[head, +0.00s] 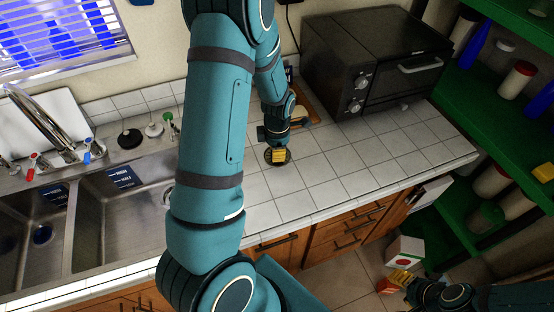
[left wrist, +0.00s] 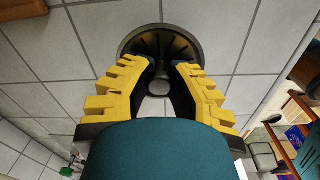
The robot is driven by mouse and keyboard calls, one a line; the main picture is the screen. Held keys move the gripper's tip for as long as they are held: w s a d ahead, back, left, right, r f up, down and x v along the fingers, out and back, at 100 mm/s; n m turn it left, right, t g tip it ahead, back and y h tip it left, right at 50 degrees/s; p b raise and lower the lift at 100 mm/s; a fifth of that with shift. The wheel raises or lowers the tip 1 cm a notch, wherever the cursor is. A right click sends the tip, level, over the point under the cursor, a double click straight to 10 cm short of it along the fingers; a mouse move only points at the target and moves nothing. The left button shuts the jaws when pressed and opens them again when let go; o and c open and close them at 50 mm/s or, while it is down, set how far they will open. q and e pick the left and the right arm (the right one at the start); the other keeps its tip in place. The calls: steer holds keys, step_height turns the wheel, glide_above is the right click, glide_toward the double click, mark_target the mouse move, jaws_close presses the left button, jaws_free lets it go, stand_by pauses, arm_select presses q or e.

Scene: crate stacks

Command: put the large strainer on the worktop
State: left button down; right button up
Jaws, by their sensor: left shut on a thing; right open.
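The large strainer (head: 285,159) is a dark round piece with slots around its rim. My left gripper (head: 278,154) points down at the tiled worktop (head: 340,165) and is shut on the strainer. In the left wrist view the strainer (left wrist: 160,36) shows between and beyond the yellow fingers of the left gripper (left wrist: 165,70), close over pale tiles. I cannot tell whether it touches the tiles. My right gripper (head: 400,277) is open at the lower right, low over the floor and away from the worktop.
A black toaster oven (head: 375,65) stands at the back of the worktop. A double sink (head: 110,235) with a dark stopper (head: 130,139) behind it lies left. Green shelves (head: 500,120) with jars stand right. A white box (head: 405,252) is near my right gripper. Tiles right of the strainer are clear.

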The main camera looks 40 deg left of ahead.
arm_select(q)
step_height(320, 180, down, 4)
steer(key=shift+r, duration=0.25)
steer(key=shift+f, duration=0.3)
steer(key=shift+f, duration=0.15)
steer(key=c, duration=1)
jaws_free()
